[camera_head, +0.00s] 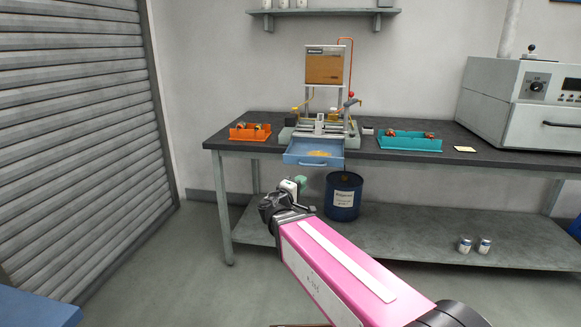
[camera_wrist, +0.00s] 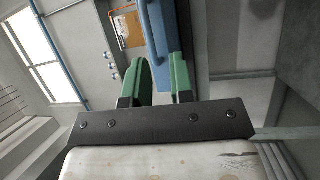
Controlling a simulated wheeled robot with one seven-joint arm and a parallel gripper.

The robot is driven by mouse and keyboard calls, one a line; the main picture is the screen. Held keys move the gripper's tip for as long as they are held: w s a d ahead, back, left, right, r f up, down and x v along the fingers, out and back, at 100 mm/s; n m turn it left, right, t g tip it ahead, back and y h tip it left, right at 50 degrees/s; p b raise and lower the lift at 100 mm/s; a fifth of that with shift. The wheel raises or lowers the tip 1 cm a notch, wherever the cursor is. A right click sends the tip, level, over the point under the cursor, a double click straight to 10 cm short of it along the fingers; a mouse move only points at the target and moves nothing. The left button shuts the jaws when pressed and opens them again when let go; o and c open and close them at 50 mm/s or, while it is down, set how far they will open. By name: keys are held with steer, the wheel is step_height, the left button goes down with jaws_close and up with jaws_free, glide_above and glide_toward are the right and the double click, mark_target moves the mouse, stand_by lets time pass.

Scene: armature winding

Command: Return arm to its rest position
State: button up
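My gripper (camera_head: 301,183) is in front of the workbench, below the open blue drawer (camera_head: 300,158) in the head view. In the wrist view, the two green fingers of my gripper (camera_wrist: 162,78) stand apart with a gap between them, and I see nothing held. The blue drawer (camera_wrist: 176,30) shows beyond the fingertips there. My pink arm stretches from the lower right of the head view toward the bench. The drawer holds some yellowish material.
The dark bench top (camera_head: 375,152) carries an orange tray (camera_head: 243,135), the winding machine (camera_head: 325,68), a teal tray (camera_head: 412,145) and a white oven (camera_head: 510,100). A blue drum (camera_head: 343,197) and two cans (camera_head: 475,245) stand on the lower shelf.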

steer(key=s+d+f+m+g+y, duration=0.1)
steer(key=s+d+f+m+g, duration=0.15)
steer(key=d+f+g, duration=0.45)
steer(key=s+d+f+m+g+y, duration=0.1)
steer(key=s+d+f+m+g, duration=0.15)
steer(key=d+f, duration=0.45)
steer(key=s+f+m+g+y, duration=0.2)
steer(key=s+f+g+y, duration=0.1)
steer(key=f, duration=0.3)
steer(key=s+a+f+m+g+y, duration=0.1)
steer(key=s+f+m+g+y, duration=0.1)
steer(key=s+f+y, duration=0.3)
steer(key=shift+f+m+g+y, duration=0.3)
steer(key=shift+f+g+y, duration=0.25)
steer(key=shift+f+y, duration=0.25)
